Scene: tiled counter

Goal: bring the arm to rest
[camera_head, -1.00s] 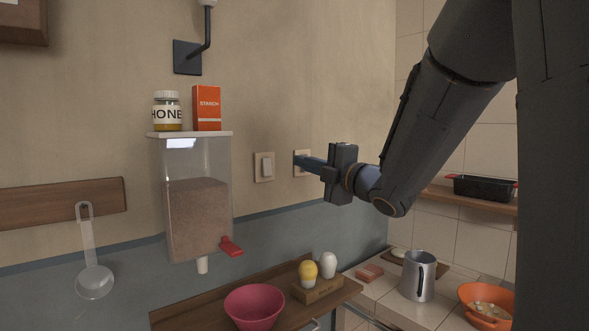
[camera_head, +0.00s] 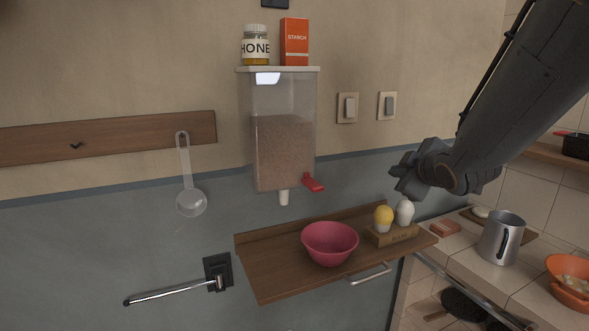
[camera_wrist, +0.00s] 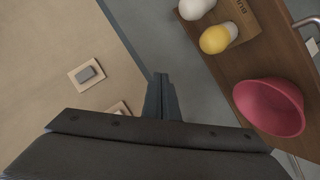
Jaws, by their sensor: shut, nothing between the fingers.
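My gripper (camera_head: 402,180) is at the right of the head view, in front of the blue-grey wall and above the right end of a small wooden shelf. In the wrist view its fingers (camera_wrist: 162,92) are together with nothing between them. It touches nothing that I can see. Two wall switches, a left one (camera_head: 347,107) and a right one (camera_head: 387,105), are up and left of the gripper. One switch (camera_wrist: 86,74) shows whole in the wrist view; the other (camera_wrist: 118,109) is partly hidden behind my gripper body.
A grain dispenser (camera_head: 283,150) hangs above. A metal jug (camera_head: 502,240) and an orange bowl (camera_head: 568,285) stand on the tiled counter at right.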

